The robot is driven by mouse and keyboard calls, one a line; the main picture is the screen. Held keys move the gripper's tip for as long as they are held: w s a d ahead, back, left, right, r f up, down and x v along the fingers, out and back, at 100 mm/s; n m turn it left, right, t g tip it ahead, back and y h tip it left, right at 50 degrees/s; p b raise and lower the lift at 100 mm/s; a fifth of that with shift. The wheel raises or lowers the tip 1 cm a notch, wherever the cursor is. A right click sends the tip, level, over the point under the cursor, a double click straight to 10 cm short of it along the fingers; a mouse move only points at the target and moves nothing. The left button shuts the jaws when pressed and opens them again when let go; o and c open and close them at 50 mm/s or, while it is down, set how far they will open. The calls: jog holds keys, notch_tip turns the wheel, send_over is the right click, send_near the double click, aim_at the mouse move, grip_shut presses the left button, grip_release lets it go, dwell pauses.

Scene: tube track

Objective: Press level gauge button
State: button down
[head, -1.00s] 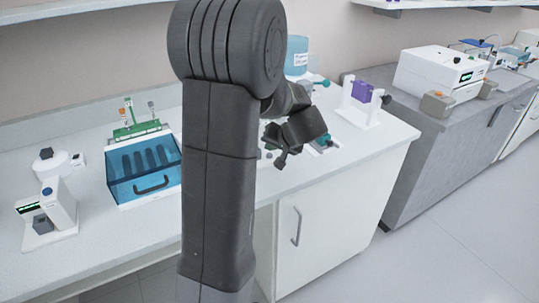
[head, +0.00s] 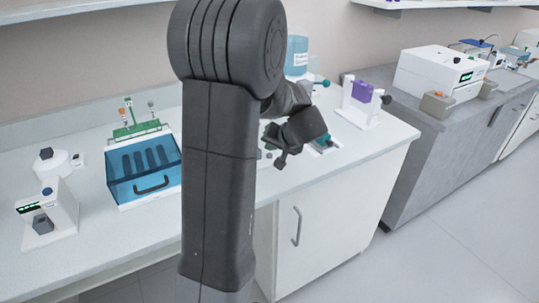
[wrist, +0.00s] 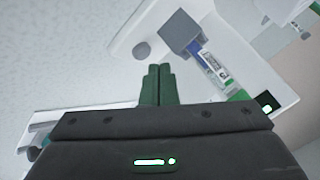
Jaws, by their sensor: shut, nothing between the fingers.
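In the wrist view, a white device that looks like the level gauge has a round grey button (wrist: 142,50) on its flat base. Beside the button is a grey block (wrist: 183,35) with a labelled tube (wrist: 213,68) lying from it. A small dark display with a green light (wrist: 267,105) is at the device's right end. My gripper (wrist: 158,68) is shut and empty, its green fingertips just below the button in the picture. I cannot tell the gap in depth. In the head view my gripper (head: 281,161) points down over the bench, and my arm hides most of the device.
On the white bench (head: 110,240) stand a blue-lidded box (head: 145,180), a green rack (head: 137,131) and a small white instrument (head: 47,215) to the left. A white stand with a purple block (head: 362,93) is to the right of my gripper. Open floor lies at front right.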

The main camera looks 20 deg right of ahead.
jog(key=shift+f, duration=0.1)
jog(key=shift+f+b, duration=0.4)
jog(key=shift+b, duration=0.35)
jog(key=shift+f+b, duration=0.4)
jog(key=shift+b, duration=0.2)
dwell(0.5)
dwell(0.3)
jog(key=shift+r+p, duration=0.35)
jog(key=shift+r, duration=0.55)
jog(key=shift+r+p, duration=1.3)
jog(key=shift+r, duration=1.2)
